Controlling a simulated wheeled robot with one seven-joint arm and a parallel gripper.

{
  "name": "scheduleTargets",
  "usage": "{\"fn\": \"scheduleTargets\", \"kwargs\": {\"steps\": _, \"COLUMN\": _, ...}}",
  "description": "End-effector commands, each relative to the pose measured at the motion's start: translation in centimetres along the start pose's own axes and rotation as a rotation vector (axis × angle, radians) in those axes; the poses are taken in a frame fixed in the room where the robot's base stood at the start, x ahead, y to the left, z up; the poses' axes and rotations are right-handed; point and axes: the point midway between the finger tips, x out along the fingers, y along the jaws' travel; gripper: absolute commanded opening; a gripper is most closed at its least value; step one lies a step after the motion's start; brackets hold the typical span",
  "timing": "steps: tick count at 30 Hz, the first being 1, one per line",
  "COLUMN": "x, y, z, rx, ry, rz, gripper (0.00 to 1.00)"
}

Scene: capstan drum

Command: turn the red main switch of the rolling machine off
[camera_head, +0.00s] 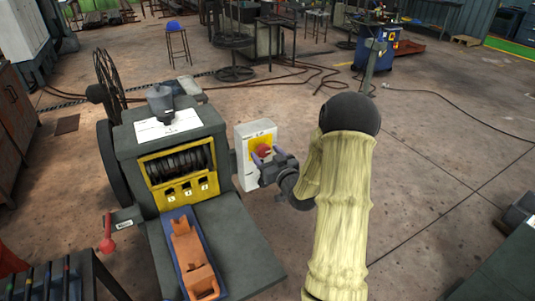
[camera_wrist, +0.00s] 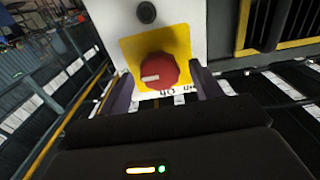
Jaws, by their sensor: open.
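The red main switch (camera_head: 262,151) is a knob on a yellow plate on the white switch box (camera_head: 247,176), at the right side of the rolling machine (camera_head: 172,150). In the wrist view the red knob (camera_wrist: 158,73) has a pale mark on its left part, pointing left. My gripper (camera_head: 270,157) is at the front of the box, its fingers on either side of the knob. In the wrist view the open fingers (camera_wrist: 160,88) stand left and right of the knob. I cannot tell whether they touch it.
A red-handled lever (camera_head: 107,236) sticks out at the machine's left. An orange part (camera_head: 190,258) lies in a blue tray on the machine's front. The floor right of my arm is mostly clear.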

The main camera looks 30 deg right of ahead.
Motion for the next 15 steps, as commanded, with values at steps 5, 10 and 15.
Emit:
{"fn": "scheduleTargets", "kwargs": {"steps": 5, "x": 0.00, "y": -0.01, "z": 0.04, "rx": 0.000, "ry": 0.000, "rz": 0.000, "gripper": 0.64}}
{"fn": "scheduleTargets", "kwargs": {"steps": 10, "x": -0.02, "y": 0.00, "z": 0.04, "rx": 0.000, "ry": 0.000, "rz": 0.000, "gripper": 0.37}}
{"fn": "scheduleTargets", "kwargs": {"steps": 15, "x": -0.04, "y": 0.00, "z": 0.04, "rx": 0.000, "ry": 0.000, "rz": 0.000, "gripper": 0.20}}
